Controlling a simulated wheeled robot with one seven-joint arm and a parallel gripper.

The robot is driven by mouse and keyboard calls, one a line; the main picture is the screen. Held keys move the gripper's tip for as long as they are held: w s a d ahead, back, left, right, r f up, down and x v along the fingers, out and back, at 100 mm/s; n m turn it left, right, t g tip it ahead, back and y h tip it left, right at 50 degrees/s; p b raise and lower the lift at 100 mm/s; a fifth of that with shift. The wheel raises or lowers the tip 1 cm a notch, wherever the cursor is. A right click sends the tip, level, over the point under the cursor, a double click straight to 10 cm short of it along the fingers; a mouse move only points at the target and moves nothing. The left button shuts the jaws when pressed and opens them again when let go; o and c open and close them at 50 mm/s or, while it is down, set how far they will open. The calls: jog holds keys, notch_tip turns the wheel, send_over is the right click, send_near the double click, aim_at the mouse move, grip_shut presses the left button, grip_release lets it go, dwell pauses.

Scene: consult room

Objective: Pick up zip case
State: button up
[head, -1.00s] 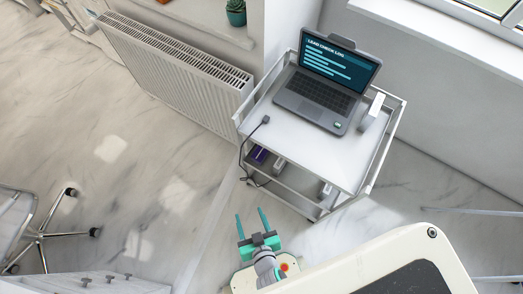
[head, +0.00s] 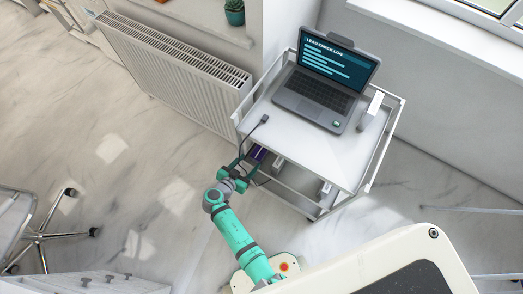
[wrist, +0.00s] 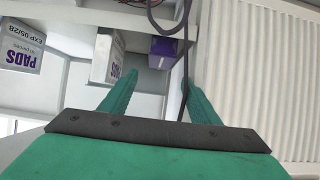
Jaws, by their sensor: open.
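A small dark purple case, seemingly the zip case (head: 259,154), sits on the lower shelf of the white cart, at its left end. In the wrist view the purple case (wrist: 163,52) is ahead, beyond my fingertips and a little right of centre. My gripper (head: 243,170) is just outside the cart's left side. In the wrist view its two green fingers (wrist: 158,84) are spread, with nothing between them.
White boxes marked PADS (wrist: 106,62) stand left of the case on the shelf. The cart's top (head: 325,150) holds a laptop (head: 320,95) and the cable's plug. A radiator (head: 175,75) is behind to the left. Open floor lies left of the arm.

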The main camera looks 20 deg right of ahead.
aim_at(261, 149)
jog(key=x, duration=1)
jog(key=shift+w+d+f, duration=0.1)
jog(key=shift+w+d, duration=0.1)
jog(key=shift+w, duration=0.1)
jog(key=c, duration=0.9)
